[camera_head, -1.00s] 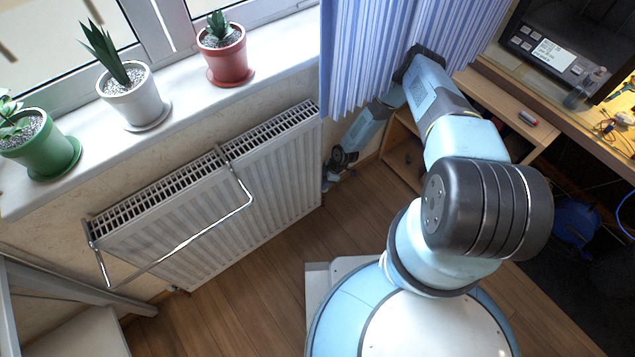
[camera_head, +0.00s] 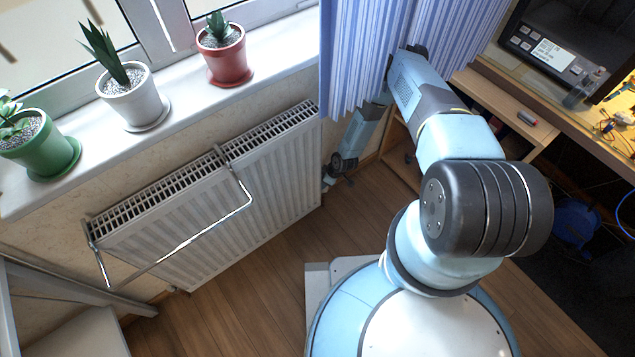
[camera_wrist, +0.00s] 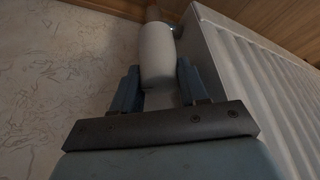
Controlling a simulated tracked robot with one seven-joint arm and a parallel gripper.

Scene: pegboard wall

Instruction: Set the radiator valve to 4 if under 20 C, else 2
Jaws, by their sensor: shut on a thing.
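The radiator (camera_head: 215,205) is white and ribbed, on the wall below the windowsill in the head view. Its edge also shows at the right of the wrist view (camera_wrist: 250,60). In the wrist view the white, rounded valve head (camera_wrist: 157,52) is between the two blue-grey fingers of my gripper (camera_wrist: 158,72), which is shut on it. In the head view my gripper (camera_head: 338,167) is small, low by the radiator's right end. The valve's number marks cannot be read. I cannot make out a thermometer or a temperature reading.
Potted plants stand on the windowsill (camera_head: 188,85). A chrome rail (camera_head: 200,233) hangs on the radiator's front. A blue striped curtain (camera_head: 350,50) hangs beside my arm. A wooden desk (camera_head: 500,95) with a display device (camera_head: 553,53) is at the right. The floor (camera_head: 240,275) before the radiator is clear.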

